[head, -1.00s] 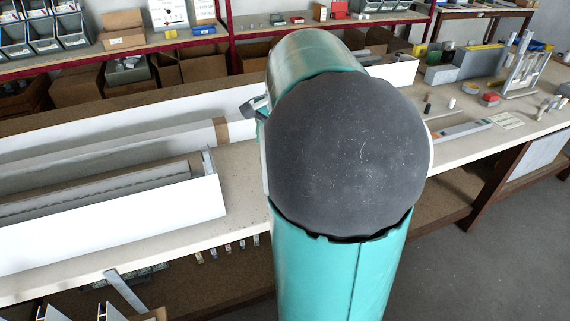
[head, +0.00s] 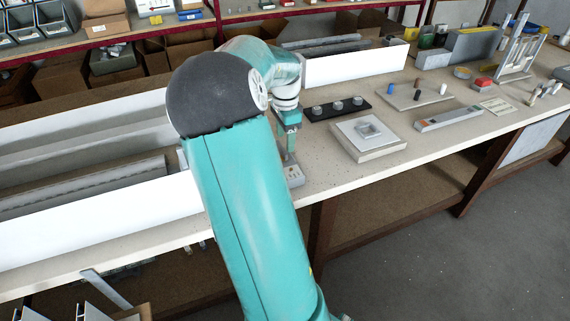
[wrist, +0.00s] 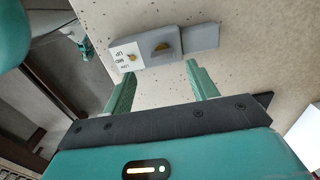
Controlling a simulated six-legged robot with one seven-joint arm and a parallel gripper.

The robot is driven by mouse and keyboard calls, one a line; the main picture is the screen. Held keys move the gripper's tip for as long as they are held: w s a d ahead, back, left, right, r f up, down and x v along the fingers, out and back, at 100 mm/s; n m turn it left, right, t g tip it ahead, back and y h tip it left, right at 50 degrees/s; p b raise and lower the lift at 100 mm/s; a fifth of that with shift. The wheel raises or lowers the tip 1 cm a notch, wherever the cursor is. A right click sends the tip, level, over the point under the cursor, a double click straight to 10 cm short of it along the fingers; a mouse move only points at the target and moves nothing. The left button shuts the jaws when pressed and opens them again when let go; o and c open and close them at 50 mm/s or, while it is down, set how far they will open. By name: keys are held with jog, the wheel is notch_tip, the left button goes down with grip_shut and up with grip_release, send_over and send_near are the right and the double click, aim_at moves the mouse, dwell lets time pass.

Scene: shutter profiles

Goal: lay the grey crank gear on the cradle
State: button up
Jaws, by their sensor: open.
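My gripper (wrist: 161,70) is open and empty, its two green fingers apart. In the head view it (head: 291,150) points down over a small grey box (head: 295,174) at the bench's front edge. The wrist view shows this box (wrist: 160,46), with UP, MID and a third label, a brass knob and a dark slot, just beyond the fingertips. I cannot pick out the grey crank gear for certain. Several grey round pieces (head: 338,106) stand on a dark strip.
Long white profiles (head: 90,235) cover the bench's left part, partly behind my arm. A board with small coloured pegs (head: 417,94), a long grey tray (head: 448,119) and a metal rack (head: 512,50) stand farther right. Bare bench lies around the pale block.

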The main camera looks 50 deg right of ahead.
aim_at(285, 151)
notch_tip(285, 151, down, 6)
jog(key=shift+w, duration=0.15)
jog(key=shift+d, duration=0.1)
grip_shut()
dwell(0.3)
